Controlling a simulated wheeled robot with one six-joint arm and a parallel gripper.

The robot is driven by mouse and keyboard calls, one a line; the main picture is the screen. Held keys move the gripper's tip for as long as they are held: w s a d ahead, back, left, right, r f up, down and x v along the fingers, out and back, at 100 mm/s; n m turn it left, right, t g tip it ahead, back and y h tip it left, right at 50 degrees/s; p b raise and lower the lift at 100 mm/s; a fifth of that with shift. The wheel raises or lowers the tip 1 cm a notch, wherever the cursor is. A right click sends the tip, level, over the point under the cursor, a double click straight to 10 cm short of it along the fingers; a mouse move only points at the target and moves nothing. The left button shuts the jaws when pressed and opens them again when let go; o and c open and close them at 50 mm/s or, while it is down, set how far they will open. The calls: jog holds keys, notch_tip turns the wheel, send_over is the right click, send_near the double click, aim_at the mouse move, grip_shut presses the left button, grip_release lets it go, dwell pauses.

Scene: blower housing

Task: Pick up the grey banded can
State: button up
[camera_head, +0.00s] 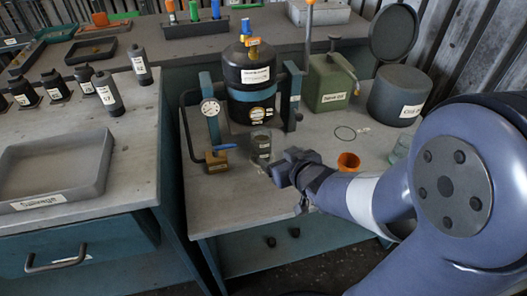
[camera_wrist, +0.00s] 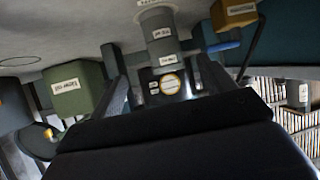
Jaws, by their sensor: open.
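The grey banded can (camera_head: 261,143) stands upright on the bench in front of the black blower housing (camera_head: 249,75) in the head view. In the wrist view, which is upside down, the can (camera_wrist: 159,34) shows grey with pale label bands. My gripper (camera_head: 273,168) is just in front of the can, low over the bench. In the wrist view my gripper (camera_wrist: 157,48) is open, with a dark finger to either side of the can. I cannot tell whether either finger touches it.
A brass block (camera_head: 217,161) sits just left of the can, beside a gauge (camera_head: 210,107) on a stand. To the right are a green labelled can (camera_head: 328,88), an orange cup (camera_head: 348,161) and a dark round container (camera_head: 393,97). A grey tray (camera_head: 95,178) is on the left bench.

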aim_at(266, 152)
jog(key=shift+w+a+f+b, duration=0.2)
jog(key=shift+w+a+f, duration=0.1)
jog(key=shift+f, duration=0.15)
jog(key=shift+w+a+f+b, duration=0.15)
jog(key=shift+w+a+f, duration=0.1)
jog(key=shift+f, duration=0.2)
jog(key=b+x, duration=0.1)
jog(key=x, duration=0.4)
jog(key=shift+w+a, duration=0.1)
jog(key=b+x, duration=0.1)
jog(key=x, duration=0.3)
jog(key=shift+w+f+b, duration=0.2)
jog(key=shift+f+b, duration=0.15)
jog(key=shift+w+a+f, duration=0.1)
jog(key=shift+w, duration=0.2)
jog(key=c, duration=1.1)
